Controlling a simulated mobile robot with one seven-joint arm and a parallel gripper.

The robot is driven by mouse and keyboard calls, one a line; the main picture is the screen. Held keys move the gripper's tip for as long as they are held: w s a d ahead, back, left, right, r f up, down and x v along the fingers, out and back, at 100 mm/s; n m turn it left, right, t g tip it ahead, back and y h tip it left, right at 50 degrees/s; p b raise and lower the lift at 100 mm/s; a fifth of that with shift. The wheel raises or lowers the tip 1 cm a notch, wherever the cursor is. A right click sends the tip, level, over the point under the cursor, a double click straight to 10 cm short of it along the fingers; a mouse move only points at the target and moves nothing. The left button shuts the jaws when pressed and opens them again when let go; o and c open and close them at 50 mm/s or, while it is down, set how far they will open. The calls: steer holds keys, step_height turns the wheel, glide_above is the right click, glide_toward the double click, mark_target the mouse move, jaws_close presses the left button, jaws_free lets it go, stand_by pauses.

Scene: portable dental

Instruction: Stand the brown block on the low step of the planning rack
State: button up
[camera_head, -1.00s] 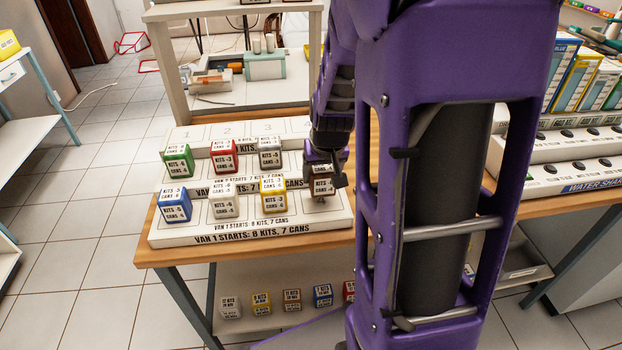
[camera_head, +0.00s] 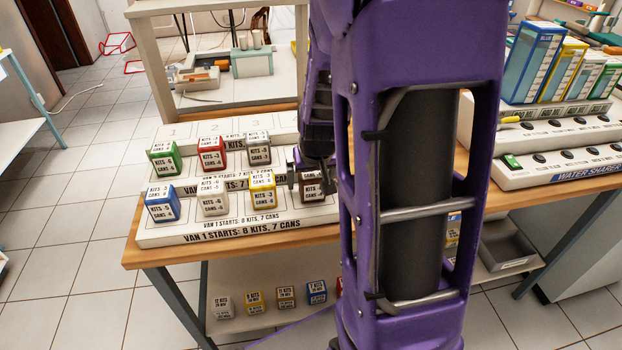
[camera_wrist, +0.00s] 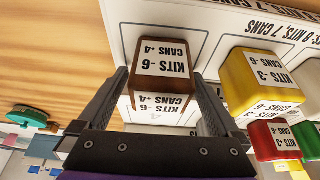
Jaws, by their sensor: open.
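The brown block (camera_head: 313,190) stands upright at the right end of the low front step of the white planning rack (camera_head: 165,239). In the wrist view the brown block (camera_wrist: 163,72) shows its "KITS -6, CANS +4" labels and rests on the white surface, over an outlined place. My gripper (camera_head: 308,178) is open around the block. In the wrist view my gripper (camera_wrist: 161,80) has one finger on each side of it. Whether either finger touches the block is hard to tell. My arm hides the rack's right end in the head view.
A yellow block (camera_head: 262,190) stands just left of the brown one, then a white block (camera_head: 212,197) and a blue block (camera_head: 162,203). Green (camera_head: 164,158), red (camera_head: 211,153) and grey (camera_head: 258,149) blocks stand on the step behind. More blocks lie on the shelf below.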

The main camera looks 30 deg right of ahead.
steer(key=shift+r, duration=0.1)
steer(key=shift+r+p, duration=0.3)
steer(key=shift+p, duration=0.05)
steer(key=p+v, duration=0.9)
steer(key=v, duration=0.2)
steer(key=shift+s+r, duration=0.2)
steer(key=shift+s, duration=0.05)
